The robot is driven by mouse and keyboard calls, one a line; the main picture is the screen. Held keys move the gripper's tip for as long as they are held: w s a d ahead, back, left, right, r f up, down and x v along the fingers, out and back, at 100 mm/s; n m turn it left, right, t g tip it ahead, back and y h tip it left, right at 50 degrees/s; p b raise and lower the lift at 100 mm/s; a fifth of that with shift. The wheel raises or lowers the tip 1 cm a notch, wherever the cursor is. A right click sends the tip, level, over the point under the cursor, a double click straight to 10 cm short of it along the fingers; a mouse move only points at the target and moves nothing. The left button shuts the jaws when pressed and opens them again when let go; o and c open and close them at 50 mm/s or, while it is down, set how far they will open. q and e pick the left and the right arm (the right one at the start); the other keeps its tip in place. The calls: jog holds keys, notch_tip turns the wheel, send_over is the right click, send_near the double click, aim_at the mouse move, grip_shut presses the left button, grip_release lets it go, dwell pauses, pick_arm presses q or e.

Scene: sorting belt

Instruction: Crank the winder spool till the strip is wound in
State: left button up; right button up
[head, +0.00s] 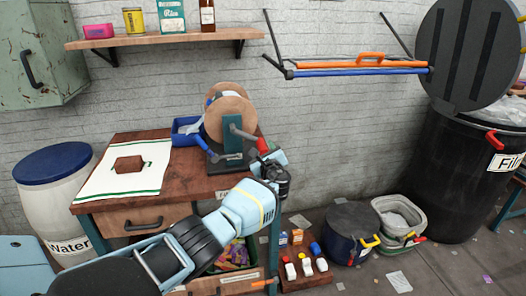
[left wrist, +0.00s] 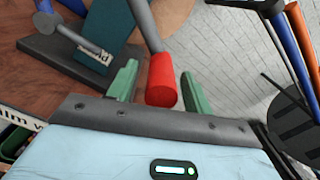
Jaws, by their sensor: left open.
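The winder spool (head: 230,108) has brown round discs on a teal stand (head: 233,140) with a dark base, at the back right of the wooden bench. Its grey crank arm slopes down right to a red handle (head: 262,146), which also shows in the left wrist view (left wrist: 162,82). My left gripper (head: 270,158) is at this handle. In the left wrist view its green fingers (left wrist: 160,85) are open on either side of the red handle, with gaps showing. Something pale shows between the discs; I cannot tell how much strip is wound. My right gripper is out of view.
A blue-handled lever (head: 203,145) sits low on the winder's left. A blue bin (head: 186,131) stands behind, and a white cloth (head: 125,168) lies on the bench's left (head: 185,180). An orange-and-blue folded rack (head: 360,68) hangs on the wall at right.

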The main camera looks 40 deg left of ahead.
pick_arm(q)
jog(key=shift+d, duration=0.1)
jog(key=shift+s+d+r, duration=0.1)
jog(key=shift+s+d, duration=0.2)
jog(key=shift+d, duration=0.05)
jog(key=p+v, duration=0.2)
jog(key=v, duration=0.4)
jog(key=shift+s+d+p, duration=0.25)
jog(key=shift+s+p, duration=0.05)
jog(key=shift+p, duration=0.05)
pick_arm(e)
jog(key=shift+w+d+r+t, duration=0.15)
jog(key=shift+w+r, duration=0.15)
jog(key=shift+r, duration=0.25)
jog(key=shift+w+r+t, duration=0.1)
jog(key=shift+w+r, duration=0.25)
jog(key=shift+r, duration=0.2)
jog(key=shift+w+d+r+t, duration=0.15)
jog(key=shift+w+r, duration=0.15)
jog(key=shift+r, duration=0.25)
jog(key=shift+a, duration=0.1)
